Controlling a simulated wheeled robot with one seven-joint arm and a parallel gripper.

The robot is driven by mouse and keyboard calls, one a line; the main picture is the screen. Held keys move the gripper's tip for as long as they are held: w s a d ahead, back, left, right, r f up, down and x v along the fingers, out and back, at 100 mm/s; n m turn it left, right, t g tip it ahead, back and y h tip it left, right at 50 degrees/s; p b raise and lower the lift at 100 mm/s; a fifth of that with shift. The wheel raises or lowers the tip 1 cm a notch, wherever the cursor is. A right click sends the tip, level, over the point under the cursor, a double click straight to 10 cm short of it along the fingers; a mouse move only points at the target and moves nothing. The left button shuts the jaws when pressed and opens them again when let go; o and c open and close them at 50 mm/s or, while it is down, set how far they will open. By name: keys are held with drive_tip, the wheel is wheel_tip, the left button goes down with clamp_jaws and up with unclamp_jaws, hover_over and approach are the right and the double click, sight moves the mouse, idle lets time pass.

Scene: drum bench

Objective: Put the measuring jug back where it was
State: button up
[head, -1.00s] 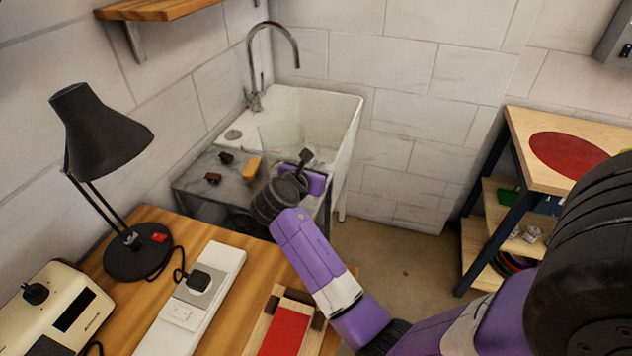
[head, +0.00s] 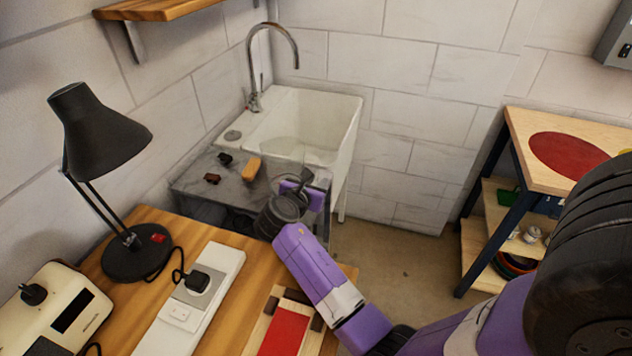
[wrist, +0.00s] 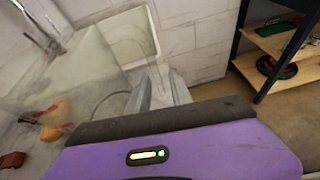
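The measuring jug is clear and hard to make out. In the head view its faint outline (head: 304,158) shows just beyond my gripper (head: 318,183), in front of the sink. In the wrist view its see-through wall (wrist: 88,72) fills the left side, with the counter showing through it. My gripper's grey fingers (wrist: 160,92) appear closed at the jug's side, and the jug is held up near the right end of the grey counter (head: 238,190). The exact grip and the jug's base are hidden or too faint to see.
The white sink (head: 345,125) with a tall tap (head: 272,30) stands behind. A black lamp (head: 100,130) and a power strip (head: 195,300) occupy the wooden bench. A shelved table (head: 520,130) stands right.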

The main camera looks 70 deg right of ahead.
idle(0.3)
drive_tip(key=shift+a+r, duration=0.2)
drive_tip(key=v, duration=1.1)
drive_tip(key=shift+a, duration=0.25)
drive_tip(key=shift+r, duration=0.15)
drive_tip(key=shift+s, duration=0.15)
